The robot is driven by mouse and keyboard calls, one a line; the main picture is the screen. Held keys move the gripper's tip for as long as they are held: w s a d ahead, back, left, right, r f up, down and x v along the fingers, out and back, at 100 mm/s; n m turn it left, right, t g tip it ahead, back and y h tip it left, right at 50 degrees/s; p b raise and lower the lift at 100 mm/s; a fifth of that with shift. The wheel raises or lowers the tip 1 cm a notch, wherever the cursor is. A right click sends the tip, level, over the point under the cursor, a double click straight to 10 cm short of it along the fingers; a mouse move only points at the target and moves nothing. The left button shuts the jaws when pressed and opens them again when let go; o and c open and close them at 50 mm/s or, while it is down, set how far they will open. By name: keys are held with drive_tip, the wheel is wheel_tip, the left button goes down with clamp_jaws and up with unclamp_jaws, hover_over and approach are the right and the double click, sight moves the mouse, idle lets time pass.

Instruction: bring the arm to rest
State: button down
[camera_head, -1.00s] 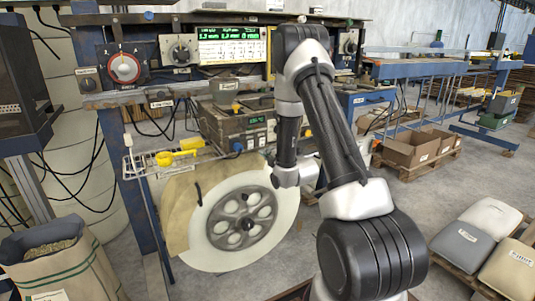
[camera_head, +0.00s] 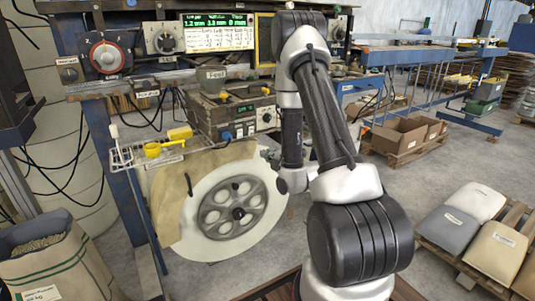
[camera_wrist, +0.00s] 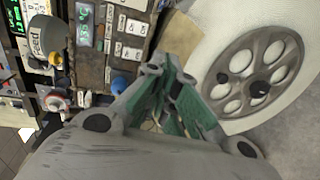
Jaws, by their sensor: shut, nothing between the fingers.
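My gripper (camera_wrist: 200,128) shows large in the wrist view, its green-padded fingers shut with nothing between them. In the head view my gripper (camera_head: 268,155) is small and partly hidden by my own arm, which stands bent in front of the machine. The gripper is just right of the control box and by the upper right edge of the white reel. The reel (camera_head: 184,212) has a grey spoked hub, and it also shows at the right in the wrist view (camera_wrist: 213,60).
A control box (camera_head: 232,112) with knobs and a green display sits above the reel. A yellow-handled tool (camera_head: 165,147) lies on a small rack at left. A sack (camera_head: 62,262) stands front left. Cardboard boxes (camera_head: 397,138) and bags (camera_head: 450,232) on pallets are at right, with open floor between.

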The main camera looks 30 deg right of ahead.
idle(0.3)
drive_tip(key=s+f+m+g, duration=0.6)
drive_tip(key=f, duration=0.6)
drive_tip(key=s+d+r+m+g+h, duration=0.1)
drive_tip(key=s+r+m+g, duration=0.1)
drive_tip(key=s+m+g, duration=0.6)
drive_tip(key=s+a+r+m, duration=0.1)
drive_tip(key=s+a+r, duration=0.2)
drive_tip(key=s+r, duration=0.3)
drive_tip(key=s+a+r+m+t, duration=0.1)
drive_tip(key=s+r, duration=0.6)
drive_tip(key=r, duration=0.8)
drive_tip(key=s+a+r+m+t, duration=0.1)
drive_tip(key=s+a+r, duration=0.4)
drive_tip(key=r, duration=0.6)
drive_tip(key=shift+s+a+m, duration=0.4)
drive_tip(key=shift+s+m, duration=0.3)
drive_tip(key=shift+s, duration=0.1)
